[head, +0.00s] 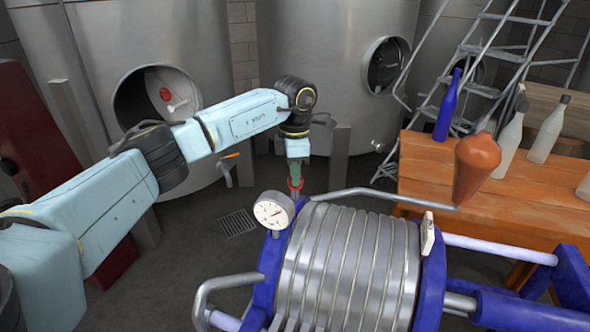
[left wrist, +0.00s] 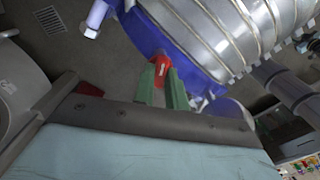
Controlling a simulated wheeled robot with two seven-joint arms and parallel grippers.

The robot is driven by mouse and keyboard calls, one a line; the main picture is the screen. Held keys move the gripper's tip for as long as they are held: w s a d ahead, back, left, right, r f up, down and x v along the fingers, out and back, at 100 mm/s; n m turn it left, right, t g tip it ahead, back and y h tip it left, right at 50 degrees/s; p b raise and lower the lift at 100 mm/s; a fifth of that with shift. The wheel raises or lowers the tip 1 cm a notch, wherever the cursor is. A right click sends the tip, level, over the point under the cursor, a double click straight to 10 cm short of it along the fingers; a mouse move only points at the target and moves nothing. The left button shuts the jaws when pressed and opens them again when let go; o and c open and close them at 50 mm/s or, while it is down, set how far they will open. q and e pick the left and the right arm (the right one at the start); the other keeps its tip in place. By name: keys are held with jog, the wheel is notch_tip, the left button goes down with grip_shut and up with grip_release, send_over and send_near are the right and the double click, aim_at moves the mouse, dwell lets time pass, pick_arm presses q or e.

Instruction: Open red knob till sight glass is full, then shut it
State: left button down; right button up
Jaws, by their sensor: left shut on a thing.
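The red knob (head: 296,184) is at the near end of a grey pipe, beside a pressure gauge on the blue-framed plate filter. My left gripper (head: 297,174) comes down on it from above, its green fingers closed around the knob. In the left wrist view the red knob (left wrist: 162,68) with a small white mark shows between the two green fingertips. I cannot surely make out the sight glass or its level. An orange-brown tapered vessel (head: 476,168) stands at the pipe's far end and may be it. My right gripper is not in view.
The gauge (head: 274,210) sits close to my left fingers. The grey pipe (head: 385,193) runs right above the filter plates (head: 350,265). A wooden table (head: 425,170) holds a blue bottle (head: 447,107) and pale bottles. Steel tanks (head: 320,40) and a ladder stand behind.

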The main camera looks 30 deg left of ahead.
pick_arm(q)
jog(key=n+p, duration=0.1)
jog(key=n, duration=0.5)
jog(key=shift+r+n+p, duration=0.1)
jog(key=shift+n+p, duration=0.2)
jog(key=n+p, duration=0.1)
jog(key=n, duration=0.5)
jog(key=shift+w, duration=0.1)
dwell(0.3)
jog(key=c, duration=1.4)
grip_release()
jog(key=shift+c, duration=0.2)
notch_tip(320, 180, up, 13)
jog(key=b, duration=0.1)
jog(key=shift+r, duration=0.15)
